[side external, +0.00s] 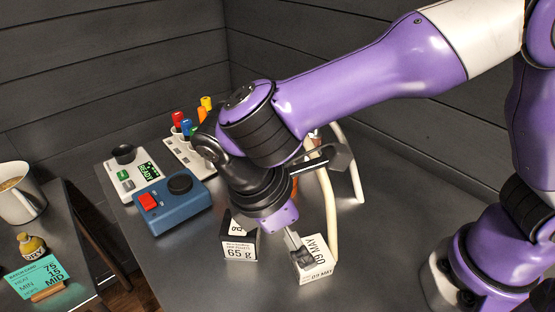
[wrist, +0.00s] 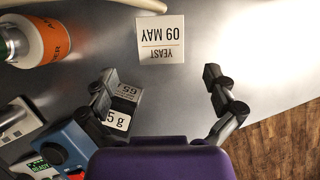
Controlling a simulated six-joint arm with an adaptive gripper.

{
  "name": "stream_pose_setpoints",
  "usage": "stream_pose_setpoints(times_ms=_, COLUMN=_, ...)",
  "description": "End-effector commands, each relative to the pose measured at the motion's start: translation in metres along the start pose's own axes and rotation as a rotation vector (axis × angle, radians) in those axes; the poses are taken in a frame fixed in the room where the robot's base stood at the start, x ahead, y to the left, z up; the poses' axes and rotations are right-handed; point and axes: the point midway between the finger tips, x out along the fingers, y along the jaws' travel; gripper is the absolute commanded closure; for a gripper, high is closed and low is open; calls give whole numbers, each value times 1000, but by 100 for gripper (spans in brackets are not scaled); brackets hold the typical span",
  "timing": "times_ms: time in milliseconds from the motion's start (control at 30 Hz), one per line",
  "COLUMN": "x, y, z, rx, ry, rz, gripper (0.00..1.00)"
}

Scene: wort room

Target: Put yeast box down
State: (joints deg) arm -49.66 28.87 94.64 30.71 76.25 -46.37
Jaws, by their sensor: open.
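The yeast box (side external: 318,262) is a small white box marked 09 MAY, resting on the dark grey tabletop just right of my gripper (side external: 281,226) in the side view. In the wrist view the yeast box (wrist: 161,40) shows its YEAST 09 MAY face, upside down, beyond the fingertips. My gripper (wrist: 159,80) is open, its two fingers wide apart with bare tabletop between them. The box lies ahead of the gap. In the side view one finger overlaps the box's edge; I cannot tell if they touch. The other finger is mostly hidden.
A black-and-white 65 g box (side external: 240,246) stands close by the left finger. A blue device (side external: 172,207) with a red button and a white READY device (side external: 134,174) stand left. An orange-and-white bottle (wrist: 45,40) and pale hoses (side external: 328,195) are behind. Bare tabletop (side external: 390,220) lies right.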

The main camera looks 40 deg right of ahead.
Motion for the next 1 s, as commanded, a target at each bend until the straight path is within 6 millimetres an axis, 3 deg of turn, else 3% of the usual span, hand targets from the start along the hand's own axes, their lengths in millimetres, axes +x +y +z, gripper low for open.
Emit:
stream_pose_setpoints(times_ms=167, x=-19, y=23, z=27, rx=138, ry=94, rz=1, gripper=1)
stream_pose_setpoints(times_ms=333, x=-33, y=58, z=96, rx=488, ry=311, rz=12, gripper=1)
stream_pose_setpoints(times_ms=500, x=-32, y=65, z=158, rx=858, ry=542, rz=30, gripper=1)
stream_pose_setpoints(times_ms=600, x=-28, y=62, z=179, rx=1026, ry=650, rz=42, gripper=1)
stream_pose_setpoints(times_ms=800, x=-23, y=56, z=194, rx=1196, ry=767, rz=54, gripper=1)
stream_pose_setpoints(times_ms=1000, x=-23, y=55, z=195, rx=1214, ry=779, rz=53, gripper=1)
